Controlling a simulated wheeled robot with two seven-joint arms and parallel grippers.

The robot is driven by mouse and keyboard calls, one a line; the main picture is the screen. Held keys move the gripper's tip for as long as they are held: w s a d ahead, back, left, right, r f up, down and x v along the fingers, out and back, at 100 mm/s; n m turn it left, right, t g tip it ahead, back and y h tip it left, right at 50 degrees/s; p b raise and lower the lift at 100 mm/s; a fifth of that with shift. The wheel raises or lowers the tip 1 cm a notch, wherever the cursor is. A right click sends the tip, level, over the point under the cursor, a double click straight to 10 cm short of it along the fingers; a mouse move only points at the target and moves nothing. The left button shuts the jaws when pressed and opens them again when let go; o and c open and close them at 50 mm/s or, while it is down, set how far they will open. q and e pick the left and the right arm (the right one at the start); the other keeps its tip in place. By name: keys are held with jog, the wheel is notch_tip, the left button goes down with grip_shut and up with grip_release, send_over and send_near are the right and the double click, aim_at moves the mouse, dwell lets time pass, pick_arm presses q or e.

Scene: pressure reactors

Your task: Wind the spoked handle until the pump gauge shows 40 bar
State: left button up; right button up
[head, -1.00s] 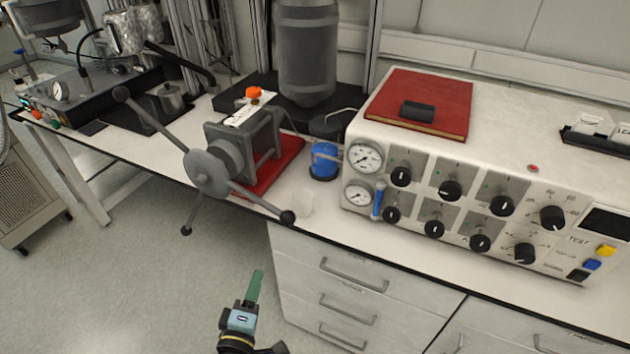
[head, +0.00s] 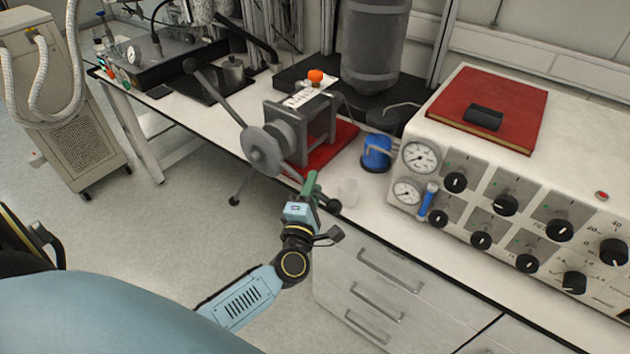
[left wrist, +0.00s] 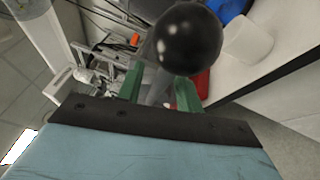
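The spoked handle (head: 264,150) is a grey hub on the front of the grey pump, its spokes ending in dark ball knobs. One knob is at upper left (head: 189,65), one low (head: 234,200) and one at lower right (head: 333,205). My left gripper (head: 312,183) is beside the lower-right knob. In the left wrist view its green fingers (left wrist: 160,88) are apart, with a black ball knob (left wrist: 188,38) beyond them, nearer the right finger; contact cannot be told. Two round gauges, upper (head: 420,157) and lower (head: 406,192), are on the white console; their readings are too small to read.
A red book (head: 488,106) lies on the console (head: 560,175). Drawers (head: 380,285) are below the bench edge.

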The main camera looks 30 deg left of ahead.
pick_arm(q)
jog(key=shift+x, duration=0.85)
jog(key=shift+c, duration=0.5)
grip_shut()
